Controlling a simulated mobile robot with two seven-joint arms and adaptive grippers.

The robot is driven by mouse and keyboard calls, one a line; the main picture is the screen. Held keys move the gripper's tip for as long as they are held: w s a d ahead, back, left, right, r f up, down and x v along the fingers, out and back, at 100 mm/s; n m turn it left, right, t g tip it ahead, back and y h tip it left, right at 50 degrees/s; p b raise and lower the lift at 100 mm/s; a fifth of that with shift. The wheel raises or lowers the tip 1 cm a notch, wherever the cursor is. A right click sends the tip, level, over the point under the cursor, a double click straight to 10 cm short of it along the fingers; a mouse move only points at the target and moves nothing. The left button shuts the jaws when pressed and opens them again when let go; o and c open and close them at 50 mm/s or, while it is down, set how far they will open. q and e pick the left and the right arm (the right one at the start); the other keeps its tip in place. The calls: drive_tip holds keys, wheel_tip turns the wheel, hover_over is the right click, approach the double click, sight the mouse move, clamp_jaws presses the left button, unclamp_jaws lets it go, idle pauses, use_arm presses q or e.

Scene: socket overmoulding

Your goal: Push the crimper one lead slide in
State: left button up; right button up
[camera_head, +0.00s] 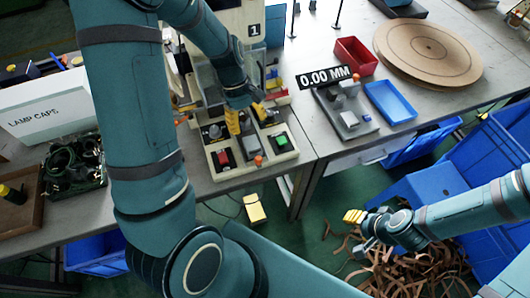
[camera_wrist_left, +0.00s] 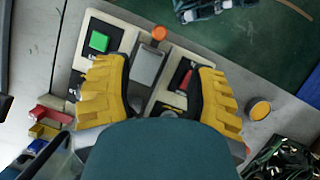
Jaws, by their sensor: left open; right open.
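The crimper (camera_head: 228,172) is a cream bench machine marked "1", with a green button (camera_head: 281,140) and a red button (camera_head: 222,158) on its front panel. Between them lies a grey metal slide (camera_head: 249,146) with an orange knob (camera_head: 258,160) at its near end. In the left wrist view the slide (camera_wrist_left: 148,68) and knob (camera_wrist_left: 159,33) show between and beyond my fingers. My left gripper (camera_head: 246,116) is open and empty above the panel; its yellow fingers also show in the wrist view (camera_wrist_left: 160,95). My right gripper (camera_head: 355,216) is open, away from the bench. My left arm hides part of the crimper.
A gauge fixture (camera_head: 346,110) with a "0.00 MM" display, a red tray (camera_head: 356,55) and a blue tray (camera_head: 390,101) stand on the right bench. A lamp caps box (camera_head: 48,105) is at left. A yellow pedal (camera_head: 254,208) and brown scraps (camera_head: 415,268) are on the floor.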

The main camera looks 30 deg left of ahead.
sight(258, 158)
use_arm(q)
drive_tip(key=b+x, duration=0.2)
drive_tip(key=x, duration=1.1)
drive_tip(key=shift+f+b, duration=0.15)
drive_tip(key=shift+b, duration=0.2)
clamp_jaws()
